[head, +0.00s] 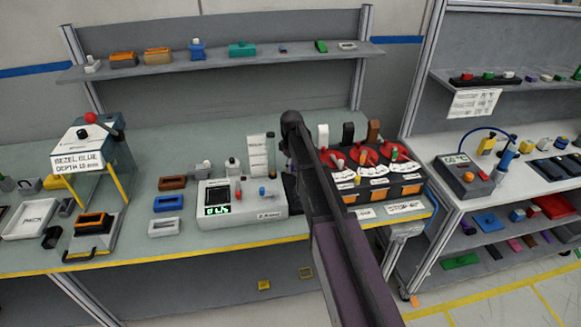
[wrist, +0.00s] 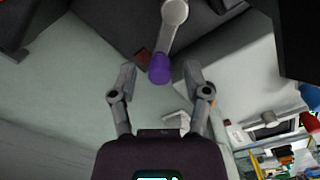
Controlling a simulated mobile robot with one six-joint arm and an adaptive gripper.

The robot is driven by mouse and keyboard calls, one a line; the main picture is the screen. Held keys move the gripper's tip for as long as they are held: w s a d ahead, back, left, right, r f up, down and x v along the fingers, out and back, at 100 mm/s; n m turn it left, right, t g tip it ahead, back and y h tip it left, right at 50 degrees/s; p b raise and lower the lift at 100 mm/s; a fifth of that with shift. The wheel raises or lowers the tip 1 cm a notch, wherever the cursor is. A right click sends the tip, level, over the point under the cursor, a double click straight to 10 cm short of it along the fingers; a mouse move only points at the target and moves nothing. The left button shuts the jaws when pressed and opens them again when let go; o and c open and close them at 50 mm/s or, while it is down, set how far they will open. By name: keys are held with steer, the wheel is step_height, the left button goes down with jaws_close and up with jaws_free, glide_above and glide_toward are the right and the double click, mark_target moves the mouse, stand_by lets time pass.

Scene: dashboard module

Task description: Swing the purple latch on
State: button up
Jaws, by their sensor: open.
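The purple latch shows in the wrist view as a purple knob (wrist: 160,68) on the end of a grey lever (wrist: 174,22). The lever comes down from the top of the picture. My gripper (wrist: 161,72) is open, with one finger on each side of the knob. Gaps show on both sides, and I see no finger touching it. In the head view my arm crosses the middle of the bench, and I cannot make out the latch or the gripper fingers there.
A white instrument box (head: 242,205) with a green display stands left of my arm. An orange-and-black unit with red discs (head: 366,158) stands just right of it. A press (head: 92,150) is at the left. A shelf (head: 215,62) with small parts runs above the bench.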

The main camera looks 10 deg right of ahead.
steer(key=shift+a, duration=0.1)
jaws_close()
steer(key=shift+w+d+m, duration=0.1)
steer(key=shift+d+m, duration=0.15)
steer(key=shift+m, duration=0.05)
stand_by(0.4)
steer(key=m, duration=0.1)
steer(key=d+m, duration=0.1)
steer(key=m, duration=0.1)
steer(key=shift+w, duration=0.25)
steer(key=shift+w+d+m, duration=0.1)
steer(key=shift+d+m, duration=0.3)
steer(key=shift+m, duration=0.55)
steer(key=shift+d+m, duration=0.35)
steer(key=shift+m, duration=0.6)
jaws_free()
